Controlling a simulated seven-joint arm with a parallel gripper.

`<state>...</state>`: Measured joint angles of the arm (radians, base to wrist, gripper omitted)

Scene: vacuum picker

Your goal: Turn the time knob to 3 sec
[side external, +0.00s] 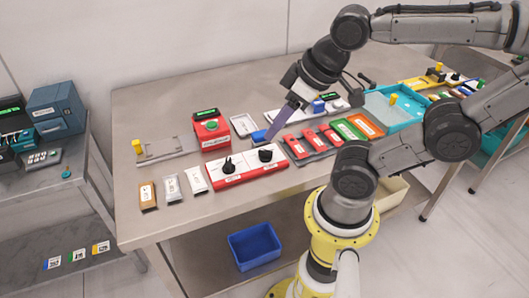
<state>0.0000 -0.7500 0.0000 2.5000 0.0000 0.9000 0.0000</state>
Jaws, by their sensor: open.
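A red and white panel (240,176) lies near the front of the table and bears two black knobs. The left knob (228,166) and the right knob (265,154) both stand up from it. Their labels and scale marks are too small to read, so I cannot tell which is the time knob or its setting. My gripper (270,136) points down and to the left, just behind the right knob and apart from it in the picture. It is open, with nothing visible held; its fingers overlap in this view.
A blue block (259,136) sits close beside the fingertips. A red device with a green button (211,129) stands behind the panel. Red packs (310,139) lie to the right, and several small packets (172,188) to the left. A teal tray (408,113) is farther right.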

